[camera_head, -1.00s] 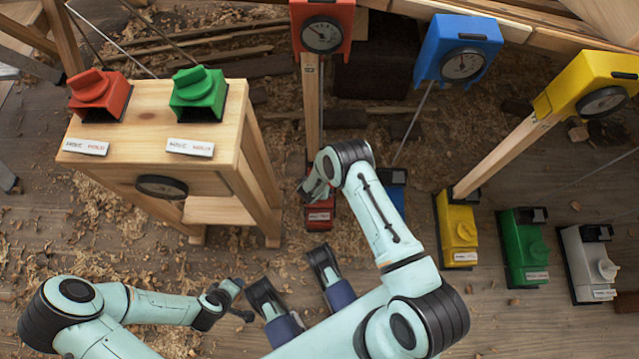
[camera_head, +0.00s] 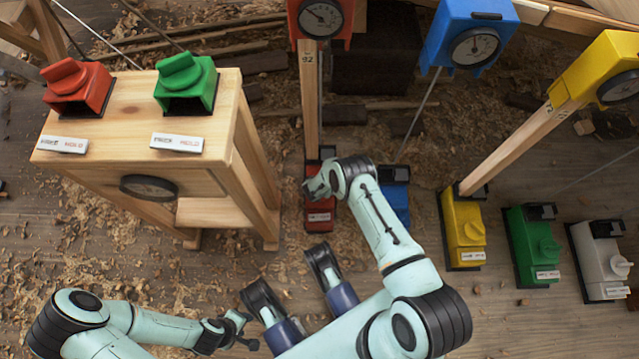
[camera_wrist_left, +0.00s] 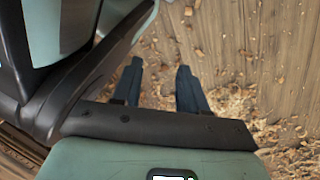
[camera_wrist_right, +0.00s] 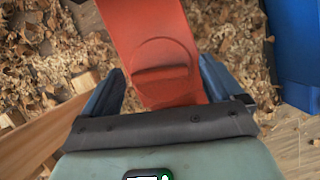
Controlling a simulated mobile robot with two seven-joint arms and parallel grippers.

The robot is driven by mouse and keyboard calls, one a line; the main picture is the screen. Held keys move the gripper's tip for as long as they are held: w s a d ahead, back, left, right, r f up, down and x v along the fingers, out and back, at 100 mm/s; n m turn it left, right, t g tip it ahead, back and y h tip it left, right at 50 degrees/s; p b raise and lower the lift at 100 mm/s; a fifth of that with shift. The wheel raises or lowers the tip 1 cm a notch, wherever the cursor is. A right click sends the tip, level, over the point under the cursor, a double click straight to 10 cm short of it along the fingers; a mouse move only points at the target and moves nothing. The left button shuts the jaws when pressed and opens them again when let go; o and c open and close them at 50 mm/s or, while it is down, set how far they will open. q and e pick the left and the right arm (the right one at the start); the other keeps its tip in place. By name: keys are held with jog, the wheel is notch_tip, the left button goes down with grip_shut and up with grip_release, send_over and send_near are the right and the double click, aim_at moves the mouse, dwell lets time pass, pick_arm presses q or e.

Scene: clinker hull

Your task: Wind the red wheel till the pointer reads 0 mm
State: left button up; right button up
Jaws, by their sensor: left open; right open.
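The red floor unit (camera_head: 320,215) stands at the foot of a wooden post, partly hidden by my right arm. In the right wrist view its round red wheel (camera_wrist_right: 165,70) with a raised grip bar shows. My right gripper (camera_wrist_right: 160,85) is open, one finger on each side of the red unit; I cannot tell whether they touch it. It also shows in the head view (camera_head: 314,187). A dial (camera_head: 321,18) on a red housing (camera_head: 347,25) tops the post; its scale is too small to read. My left gripper (camera_wrist_left: 160,88) is open and empty over the floor.
Blue (camera_head: 396,197), yellow (camera_head: 462,228), green (camera_head: 532,245) and grey (camera_head: 600,260) floor units stand to the right. A wooden bench (camera_head: 120,100) on the left carries red (camera_head: 76,85) and green (camera_head: 186,82) knob units. Shavings litter the floor.

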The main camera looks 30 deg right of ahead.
jog(key=c, duration=1.1)
jog(key=shift+o, duration=0.3)
jog(key=shift+w+a+m+g+b, duration=0.1)
jog(key=shift+m+g+b, duration=0.2)
jog(key=shift+m+b, duration=0.45)
jog(key=shift+m+h, duration=0.4)
jog(key=shift+m, duration=0.55)
jog(key=m+g, duration=0.1)
jog(key=m, duration=0.2)
jog(key=shift+w+m+g, duration=0.1)
jog(key=shift+m+g, duration=0.2)
jog(key=shift+g, duration=0.1)
pick_arm(q)
jog(key=shift+g, duration=0.6)
jog(key=s, duration=0.1)
jog(key=s+f, duration=0.1)
jog(key=s, duration=0.1)
jog(key=shift+s+a+f, duration=0.2)
jog(key=shift+s+f, duration=0.1)
jog(key=shift+f, duration=0.1)
pick_arm(e)
jog(key=m+g, duration=0.2)
jog(key=m, duration=0.3)
jog(key=shift+w, duration=0.1)
jog(key=shift+m, duration=0.4)
